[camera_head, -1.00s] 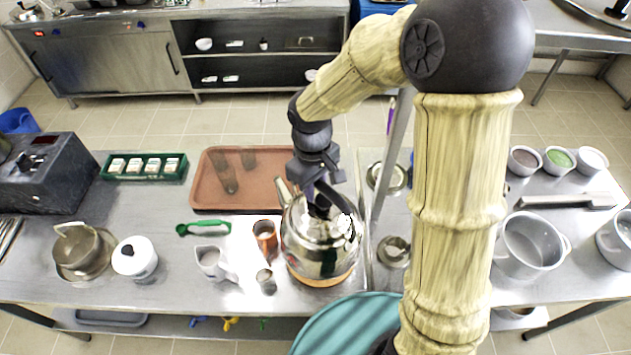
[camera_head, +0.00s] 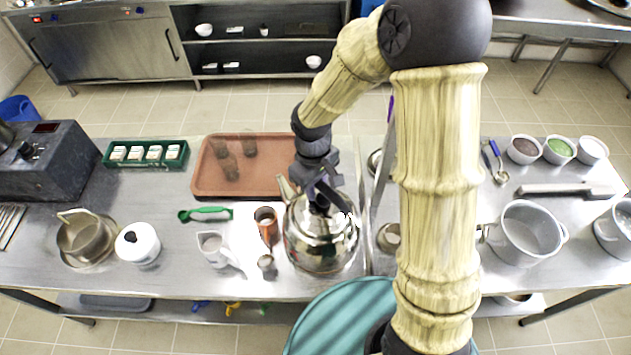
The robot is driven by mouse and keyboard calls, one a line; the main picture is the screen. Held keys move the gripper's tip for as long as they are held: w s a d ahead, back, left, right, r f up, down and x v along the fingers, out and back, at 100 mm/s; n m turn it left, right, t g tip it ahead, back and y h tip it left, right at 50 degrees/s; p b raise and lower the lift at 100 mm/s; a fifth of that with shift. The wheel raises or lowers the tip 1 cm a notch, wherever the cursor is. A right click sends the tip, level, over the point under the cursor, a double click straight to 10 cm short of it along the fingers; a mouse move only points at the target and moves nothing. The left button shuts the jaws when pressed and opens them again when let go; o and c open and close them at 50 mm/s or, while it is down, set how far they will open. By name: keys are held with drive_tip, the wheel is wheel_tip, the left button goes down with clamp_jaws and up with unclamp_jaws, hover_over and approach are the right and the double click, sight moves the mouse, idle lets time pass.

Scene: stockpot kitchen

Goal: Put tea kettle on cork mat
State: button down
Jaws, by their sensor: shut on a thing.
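The shiny steel tea kettle (camera_head: 322,243) is near the front edge of the counter, upright, with its spout toward the upper left. My gripper (camera_head: 319,203) is above it and shut on its dark top handle. The cork mat is not visible now; its tan edge showed under the kettle one second ago, so the kettle hides it. I cannot tell whether the kettle's base touches the mat.
A copper-coloured cup (camera_head: 266,222), a small metal cup (camera_head: 266,263) and a white pitcher (camera_head: 214,250) stand close left of the kettle. A brown tray (camera_head: 212,184) lies behind. A grey pot (camera_head: 527,232) stands to the right.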

drive_tip(key=c, duration=1.3)
unclamp_jaws()
drive_tip(key=shift+f, duration=0.1)
drive_tip(key=shift+o, duration=0.2)
drive_tip(key=r, duration=0.6)
drive_tip(key=r+b, duration=0.1)
drive_tip(key=r, duration=0.5)
drive_tip(key=shift+w+a+r, duration=0.15)
drive_tip(key=shift+w+a, duration=0.05)
drive_tip(key=shift+d, duration=0.1)
